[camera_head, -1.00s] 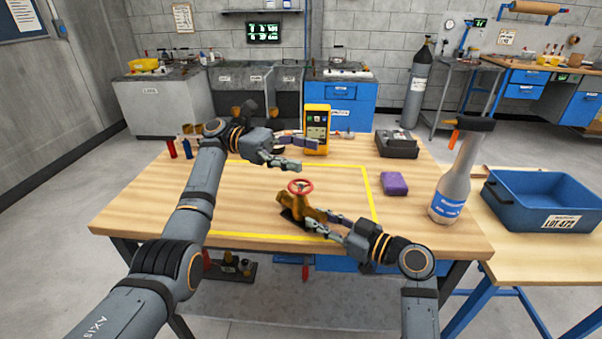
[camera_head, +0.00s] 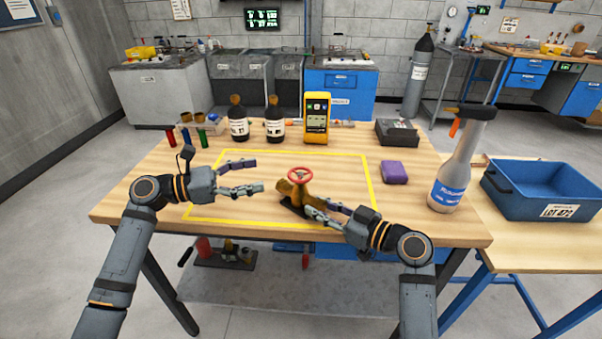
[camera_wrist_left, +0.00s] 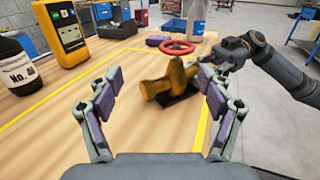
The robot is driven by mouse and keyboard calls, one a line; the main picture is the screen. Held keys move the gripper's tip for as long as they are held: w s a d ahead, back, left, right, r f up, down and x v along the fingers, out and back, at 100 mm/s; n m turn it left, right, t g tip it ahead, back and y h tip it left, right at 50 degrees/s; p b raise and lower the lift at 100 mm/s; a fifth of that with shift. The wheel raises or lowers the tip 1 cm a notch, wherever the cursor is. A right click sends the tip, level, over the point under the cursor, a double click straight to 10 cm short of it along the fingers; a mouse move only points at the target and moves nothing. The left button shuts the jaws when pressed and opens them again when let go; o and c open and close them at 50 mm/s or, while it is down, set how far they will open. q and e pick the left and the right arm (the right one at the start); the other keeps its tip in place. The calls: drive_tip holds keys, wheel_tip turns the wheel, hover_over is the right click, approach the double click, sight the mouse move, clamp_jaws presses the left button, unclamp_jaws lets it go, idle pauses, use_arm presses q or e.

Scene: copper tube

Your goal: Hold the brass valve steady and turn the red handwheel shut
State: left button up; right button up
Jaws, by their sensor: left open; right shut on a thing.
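The brass valve (camera_head: 297,194) stands on a dark base inside the yellow outline on the table. Its red handwheel (camera_head: 300,175) is on top. My right gripper (camera_head: 312,207) is shut on the valve's body at its lower right side. My left gripper (camera_head: 259,175) is open and empty, to the left of the valve and apart from it, its fingers pointing toward it. In the left wrist view, the valve (camera_wrist_left: 166,82) and handwheel (camera_wrist_left: 177,48) show ahead, between and beyond the open fingers. The exact contact of the right fingers is partly hidden.
A yellow meter (camera_head: 316,118) and two dark bottles (camera_head: 239,122) stand at the back of the table. A purple block (camera_head: 394,172) and a tall grey bottle (camera_head: 452,180) are to the right. The table left of the valve is mostly clear.

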sight(312, 172)
use_arm(q)
drive_tip(key=s, duration=0.2)
drive_tip(key=s+t, duration=0.1)
drive_tip(key=shift+s+d+f+n, duration=0.3)
drive_tip(key=shift+s+d, duration=0.05)
drive_tip(key=shift+s, duration=0.05)
drive_tip(key=x, duration=1.2)
drive_tip(key=shift+w+f, duration=0.15)
drive_tip(key=shift+f, duration=0.05)
drive_tip(key=shift+a, duration=0.1)
drive_tip(key=shift+c, duration=0.4)
drive_tip(key=c, duration=1.1)
